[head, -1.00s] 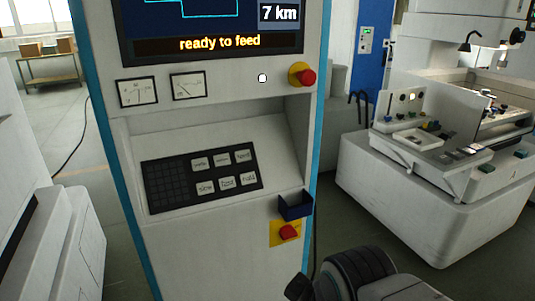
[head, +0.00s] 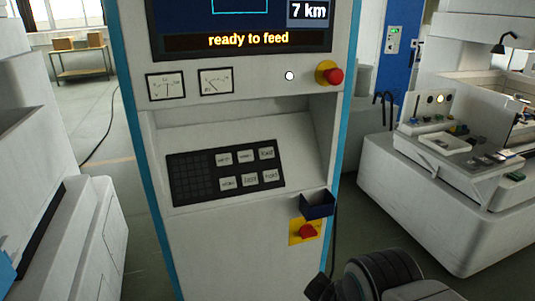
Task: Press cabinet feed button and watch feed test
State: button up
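The cabinet (head: 240,250) stands upright in the middle, white with blue edges. Its screen (head: 180,22) shows "ready to feed" in orange letters, with "7 km" above at the right. A black button panel (head: 190,182) lies on the sloped recess, with two rows of pale buttons at its right. The lower middle button (head: 250,178) seems to read "feed"; the small labels are blurred. A dark round joint and pale link of my arm show at the bottom right, in front of the cabinet's lower right corner. I cannot make out gripper fingers.
A red knob (head: 335,76) on yellow and a white round lamp (head: 289,76) sit below the screen. A dark blue box (head: 317,204) juts out above a red button (head: 307,231). White machines stand left (head: 70,240) and right (head: 450,215).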

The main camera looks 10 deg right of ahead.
grip_shut()
jog(key=c, duration=0.5)
grip_release()
dwell(0.4)
